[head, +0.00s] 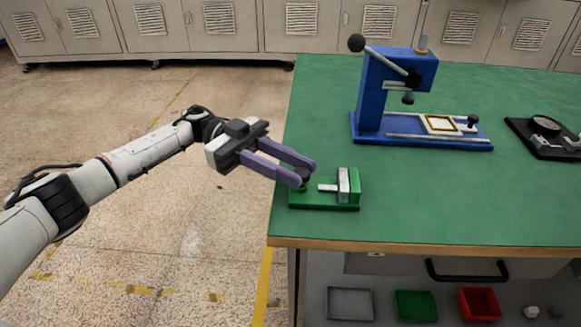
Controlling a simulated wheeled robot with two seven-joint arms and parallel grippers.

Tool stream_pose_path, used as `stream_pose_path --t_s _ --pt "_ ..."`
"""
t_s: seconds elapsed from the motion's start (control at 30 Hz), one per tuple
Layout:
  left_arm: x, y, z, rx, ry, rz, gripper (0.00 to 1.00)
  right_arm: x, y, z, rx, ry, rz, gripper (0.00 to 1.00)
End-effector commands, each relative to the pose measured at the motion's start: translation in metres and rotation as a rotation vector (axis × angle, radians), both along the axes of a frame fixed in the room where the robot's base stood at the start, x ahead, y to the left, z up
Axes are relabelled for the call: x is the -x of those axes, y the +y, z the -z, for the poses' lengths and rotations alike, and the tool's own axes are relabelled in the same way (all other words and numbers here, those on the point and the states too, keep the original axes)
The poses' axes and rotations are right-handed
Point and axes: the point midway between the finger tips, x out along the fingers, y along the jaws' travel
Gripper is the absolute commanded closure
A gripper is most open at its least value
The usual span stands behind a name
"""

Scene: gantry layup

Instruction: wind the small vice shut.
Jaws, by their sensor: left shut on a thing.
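The small vice has a green base (325,202) and stands near the left front corner of the green-topped workbench. A pale metal jaw block (344,185) stands upright toward its right side, with a pale flat piece beside it on the left. My left gripper (306,174) comes in from the left, its purple fingers over the vice's left end. It is shut on a dark part there, which looks like the vice's handle; the fingers hide most of it. The gap between the vice jaws is too small to judge. My right gripper is not in view.
A blue lever press (385,95) stands behind the vice on the workbench (450,205). A dark fixture (545,138) lies at the right edge. Grey, green and red trays (480,304) sit on a lower shelf. The bench top right of the vice is clear.

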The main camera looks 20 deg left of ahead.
Motion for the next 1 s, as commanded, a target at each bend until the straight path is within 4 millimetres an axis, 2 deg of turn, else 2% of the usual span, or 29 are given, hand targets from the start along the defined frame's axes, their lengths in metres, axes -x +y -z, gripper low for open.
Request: stream_pose_path --t_s 0.07,0.1,0.2,0.57,0.67,1.0 --pt "0.001 -0.002 0.001 0.001 0.001 0.003 0.98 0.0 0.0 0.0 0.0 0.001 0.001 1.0" --pt "0.001 -0.002 0.001 0.001 0.001 0.003 0.74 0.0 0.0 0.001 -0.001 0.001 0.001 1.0" --pt "0.001 -0.002 0.001 0.001 0.001 0.003 0.57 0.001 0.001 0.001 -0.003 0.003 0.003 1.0" --pt "-0.001 0.002 0.001 0.0 0.0 0.0 0.57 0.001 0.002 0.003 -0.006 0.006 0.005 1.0" --pt "-0.004 0.013 0.001 -0.001 0.0 -0.002 0.57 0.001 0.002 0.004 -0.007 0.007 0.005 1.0" --pt "-0.02 0.072 0.002 0.0 0.0 -0.003 0.57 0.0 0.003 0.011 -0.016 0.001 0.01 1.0"
